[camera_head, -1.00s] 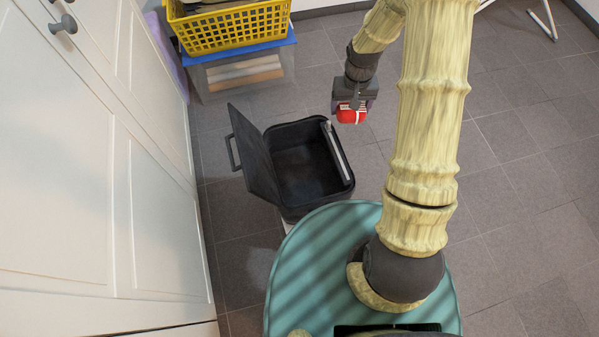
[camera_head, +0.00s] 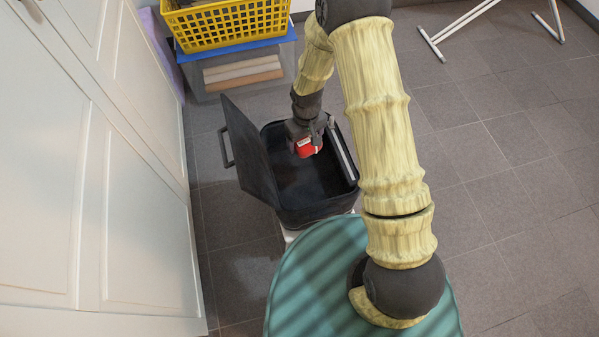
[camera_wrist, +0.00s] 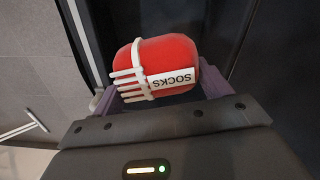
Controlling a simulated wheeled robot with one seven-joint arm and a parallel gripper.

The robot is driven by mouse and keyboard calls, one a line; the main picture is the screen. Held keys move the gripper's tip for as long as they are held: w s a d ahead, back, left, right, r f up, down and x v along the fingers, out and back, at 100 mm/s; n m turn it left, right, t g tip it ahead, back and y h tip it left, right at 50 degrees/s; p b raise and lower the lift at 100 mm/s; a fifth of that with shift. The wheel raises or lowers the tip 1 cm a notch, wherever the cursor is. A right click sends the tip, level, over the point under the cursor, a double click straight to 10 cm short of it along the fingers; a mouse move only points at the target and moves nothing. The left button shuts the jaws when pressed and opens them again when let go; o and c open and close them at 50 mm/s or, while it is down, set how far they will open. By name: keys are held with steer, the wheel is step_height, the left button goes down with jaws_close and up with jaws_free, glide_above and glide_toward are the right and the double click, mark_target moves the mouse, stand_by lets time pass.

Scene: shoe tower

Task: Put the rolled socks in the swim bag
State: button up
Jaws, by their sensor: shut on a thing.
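The rolled socks (camera_head: 307,149) are a red bundle with a white band and a label reading SOCKS; they also show large in the wrist view (camera_wrist: 178,55). My gripper (camera_head: 303,138) is shut on them, with a finger on each side (camera_wrist: 160,92). In the head view it holds them over the opening of a black open-topped bag (camera_head: 300,216), near its far side. I take this as the swim bag. Its flap (camera_head: 247,150) stands open on the left. How far the socks are below the rim is hard to tell.
A yellow basket (camera_head: 230,28) stands on a blue-lidded clear box (camera_head: 245,75) behind the bag. White cabinet doors (camera_head: 95,180) line the left side. A white metal frame (camera_head: 480,18) stands at the back right. The grey tiled floor (camera_head: 500,170) on the right is clear.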

steer(key=shift+f+b, duration=2.7)
steer(key=shift+f, duration=0.3)
steer(key=o, duration=1)
steer(key=shift+r, duration=0.1)
step_height(320, 180, up, 17)
steer(key=p, duration=0.6)
steer(key=shift+r, duration=0.15)
